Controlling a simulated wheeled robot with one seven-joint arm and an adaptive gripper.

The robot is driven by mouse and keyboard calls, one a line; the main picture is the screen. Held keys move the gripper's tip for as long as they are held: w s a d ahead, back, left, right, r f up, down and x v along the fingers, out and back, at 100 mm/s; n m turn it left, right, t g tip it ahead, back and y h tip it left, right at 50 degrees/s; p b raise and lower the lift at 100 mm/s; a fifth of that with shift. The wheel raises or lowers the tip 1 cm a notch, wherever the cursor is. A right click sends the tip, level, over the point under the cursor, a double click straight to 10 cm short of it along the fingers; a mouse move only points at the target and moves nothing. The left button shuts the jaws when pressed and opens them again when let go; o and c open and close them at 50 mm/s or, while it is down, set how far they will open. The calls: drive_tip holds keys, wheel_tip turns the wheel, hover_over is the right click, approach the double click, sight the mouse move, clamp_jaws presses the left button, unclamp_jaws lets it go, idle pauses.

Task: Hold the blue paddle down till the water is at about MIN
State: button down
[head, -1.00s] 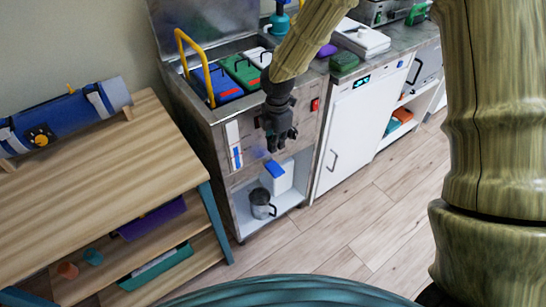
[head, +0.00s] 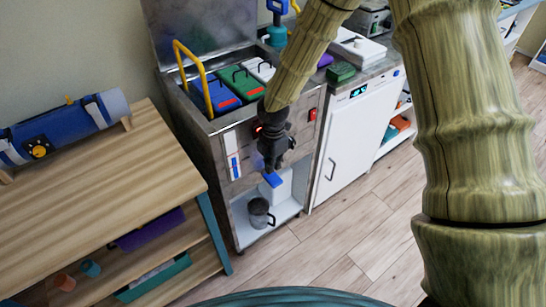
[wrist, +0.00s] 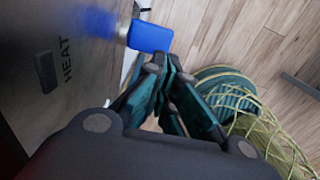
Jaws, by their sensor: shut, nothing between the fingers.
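The blue paddle (head: 273,180) sticks out from the front of the steel tank, above the lower shelf; it also shows in the wrist view (wrist: 151,36). My gripper (head: 271,168) is shut and empty, with its fingertips just above the paddle in the head view. In the wrist view the fingertips (wrist: 172,64) are close beside the paddle's edge; I cannot tell whether they touch it. The white level gauge (head: 231,144) on the tank front has a blue column in its lower part. Its marks are too small to read.
Lidded blue, green and white bins sit in the tank top beside a yellow handle (head: 193,70). A wooden bench (head: 110,195) is at left, a white cabinet (head: 357,140) at right. The floor in front is clear.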

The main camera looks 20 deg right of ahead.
sight(273, 184)
wheel_tip(273, 184, down, 7)
drive_tip(key=shift+f, duration=0.15)
drive_tip(key=shift+s+p, duration=0.15)
drive_tip(key=shift+p, duration=0.15)
idle(0.4)
